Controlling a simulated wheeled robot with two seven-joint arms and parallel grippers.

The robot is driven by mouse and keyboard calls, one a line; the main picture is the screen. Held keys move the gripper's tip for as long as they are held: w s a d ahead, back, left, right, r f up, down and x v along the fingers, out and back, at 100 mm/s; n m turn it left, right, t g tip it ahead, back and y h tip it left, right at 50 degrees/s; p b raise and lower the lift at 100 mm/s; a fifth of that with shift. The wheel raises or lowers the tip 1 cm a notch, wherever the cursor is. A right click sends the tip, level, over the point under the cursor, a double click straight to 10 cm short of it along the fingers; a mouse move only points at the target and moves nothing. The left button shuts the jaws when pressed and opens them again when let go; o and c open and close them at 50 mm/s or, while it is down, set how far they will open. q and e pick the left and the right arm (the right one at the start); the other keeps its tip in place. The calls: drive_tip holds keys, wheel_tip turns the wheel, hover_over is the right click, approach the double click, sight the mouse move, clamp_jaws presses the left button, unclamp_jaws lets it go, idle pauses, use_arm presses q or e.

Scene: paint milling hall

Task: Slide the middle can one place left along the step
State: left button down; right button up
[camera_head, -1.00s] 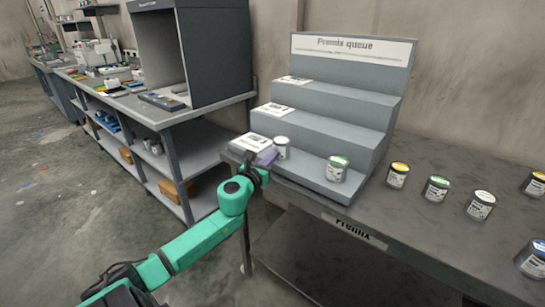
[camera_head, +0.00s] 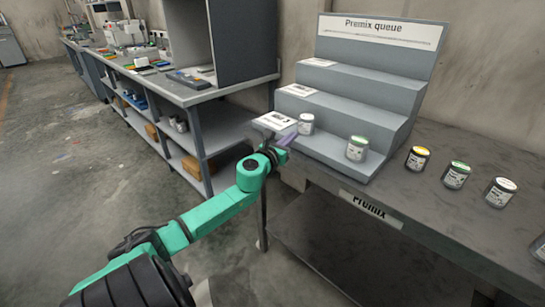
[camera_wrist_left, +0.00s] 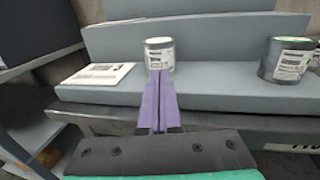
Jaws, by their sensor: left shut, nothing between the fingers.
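The bottom step of the grey stepped stand (camera_head: 360,106) holds a can with a pale lid (camera_head: 306,124) in the middle and a green-lidded can (camera_head: 357,148) to its right. A white printed card (camera_head: 275,122) lies left of the pale-lidded can. My left gripper (camera_head: 289,139) is shut and empty at the step's front. In the left wrist view its purple fingers (camera_wrist_left: 160,80) point at the lower front of the pale-lidded can (camera_wrist_left: 159,52) and overlap it; I cannot tell whether they touch. My right gripper is not in view.
Cans with yellow (camera_head: 417,158), green (camera_head: 456,174) and white (camera_head: 500,192) lids stand on the dark table right of the stand. A shelved bench (camera_head: 190,93) stands at the left. More cards lie on the upper steps. The step between the two cans is clear.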

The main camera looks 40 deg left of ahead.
use_arm(q)
drive_tip(key=v, duration=0.9)
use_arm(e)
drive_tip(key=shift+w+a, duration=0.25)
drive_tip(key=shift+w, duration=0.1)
use_arm(q)
drive_tip(key=shift+a+f, duration=0.1)
drive_tip(key=shift+f, duration=0.1)
